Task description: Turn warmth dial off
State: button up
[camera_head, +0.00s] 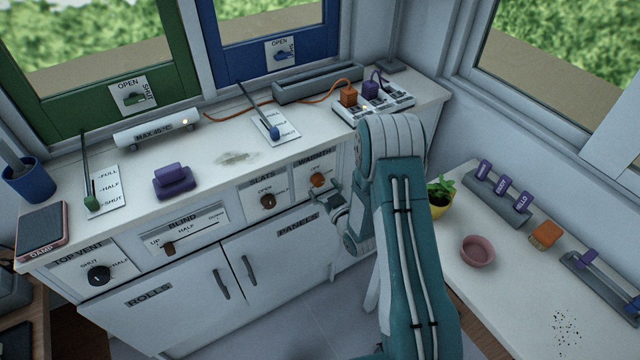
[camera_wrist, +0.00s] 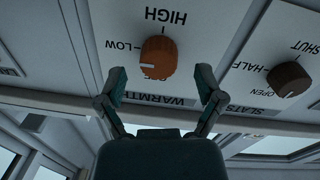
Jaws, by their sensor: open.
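The warmth dial (camera_head: 318,180) is a round orange knob on the right end of the counter's front panel. In the wrist view the dial (camera_wrist: 158,57) appears upside down, with HIGH above it, LOW to its left and a partly covered label just below. Its white mark points left, roughly below the LOW label; the exact setting is hard to tell. My gripper (camera_wrist: 161,78) is open, its two fingers apart on either side of the dial's lower part, not visibly touching it. In the head view my gripper (camera_head: 331,200) is just below and right of the dial.
The brown slats dial (camera_head: 268,201) is close to the left of the warmth dial; it shows at right in the wrist view (camera_wrist: 287,80). The panels cupboard door (camera_head: 285,250) is below. A power strip with plugs (camera_head: 372,101) stands on the counter above.

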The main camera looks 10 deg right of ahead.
jog(key=shift+x, duration=1.05)
jog(key=c, duration=1.2)
jog(key=shift+o, duration=0.2)
jog(key=shift+n, duration=0.5)
jog(key=n, duration=0.3)
jog(key=shift+n, duration=0.4)
jog(key=n, duration=0.4)
jog(key=shift+n, duration=0.4)
jog(key=n, duration=0.4)
jog(key=shift+n+y, duration=0.3)
jog(key=shift+y, duration=0.1)
jog(key=shift+s+f+n, duration=0.1)
jog(key=shift+f+n, duration=0.05)
jog(key=shift+n, duration=1.95)
